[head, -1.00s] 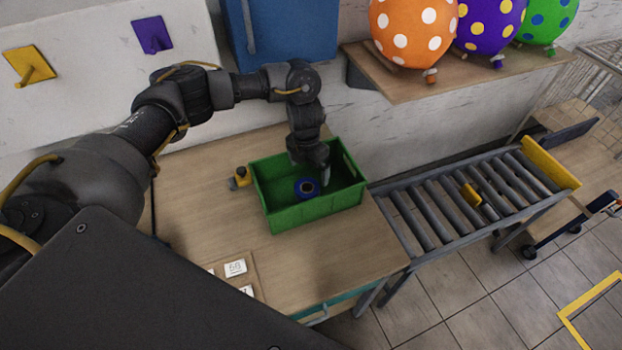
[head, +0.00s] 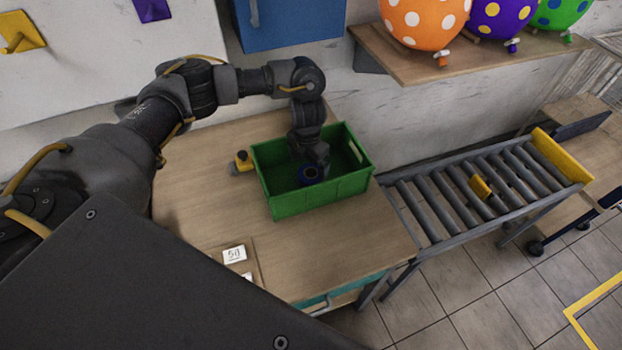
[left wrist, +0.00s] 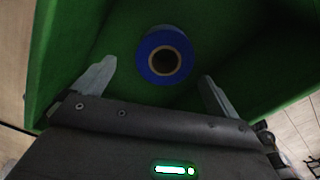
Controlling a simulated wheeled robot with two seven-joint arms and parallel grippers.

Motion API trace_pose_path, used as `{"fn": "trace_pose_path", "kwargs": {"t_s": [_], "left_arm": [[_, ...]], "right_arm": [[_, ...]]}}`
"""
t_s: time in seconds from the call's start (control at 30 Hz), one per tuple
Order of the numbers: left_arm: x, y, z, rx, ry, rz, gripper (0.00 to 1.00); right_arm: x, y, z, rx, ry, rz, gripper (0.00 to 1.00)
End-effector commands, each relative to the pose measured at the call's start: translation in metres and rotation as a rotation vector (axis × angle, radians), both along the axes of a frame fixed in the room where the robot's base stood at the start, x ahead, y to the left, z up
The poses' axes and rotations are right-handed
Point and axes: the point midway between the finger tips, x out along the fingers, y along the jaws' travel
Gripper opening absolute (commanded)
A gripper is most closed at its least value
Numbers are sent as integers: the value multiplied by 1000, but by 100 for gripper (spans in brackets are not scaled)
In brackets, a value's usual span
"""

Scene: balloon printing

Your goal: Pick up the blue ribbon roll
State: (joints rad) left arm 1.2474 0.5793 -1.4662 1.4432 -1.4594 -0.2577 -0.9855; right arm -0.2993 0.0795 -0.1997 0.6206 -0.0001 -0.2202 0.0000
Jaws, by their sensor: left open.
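The blue ribbon roll (head: 310,174) lies inside the green crate (head: 318,202) on the wooden table. In the left wrist view the roll (left wrist: 164,55) shows its round end and dark centre hole against the crate's green floor (left wrist: 225,50). My left gripper (head: 315,165) reaches down into the crate over the roll and partly hides it. In the left wrist view my left gripper (left wrist: 160,82) is open, with a finger on each side and the roll just beyond, between their lines. I cannot tell whether it touches. My right gripper is not in view.
The crate walls stand close around the gripper. A small yellow and black device (head: 242,163) sits left of the crate. White cards (head: 235,254) lie at the table front. A roller conveyor (head: 480,195) adjoins on the right. A balloon shelf (head: 420,66) is behind.

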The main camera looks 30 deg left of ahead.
Motion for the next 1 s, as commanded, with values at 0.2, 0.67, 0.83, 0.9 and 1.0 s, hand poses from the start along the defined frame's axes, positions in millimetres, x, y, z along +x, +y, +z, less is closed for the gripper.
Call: {"fn": "trace_pose_path", "kwargs": {"t_s": [0.2, 0.67, 0.83, 0.9, 1.0], "left_arm": [[-1, -5, -35, -1, 1, -1, 97], [-1, -5, -48, 0, 0, -1, 89], [-1, -5, -49, 0, 1, -1, 67], [-1, -5, -49, 0, 1, -1, 58], [-1, -5, -49, 0, 0, -1, 48]], "right_arm": [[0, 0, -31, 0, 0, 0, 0], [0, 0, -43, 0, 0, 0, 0], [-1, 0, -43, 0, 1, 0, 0], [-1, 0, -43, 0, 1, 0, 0], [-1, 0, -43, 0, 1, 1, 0]]}}
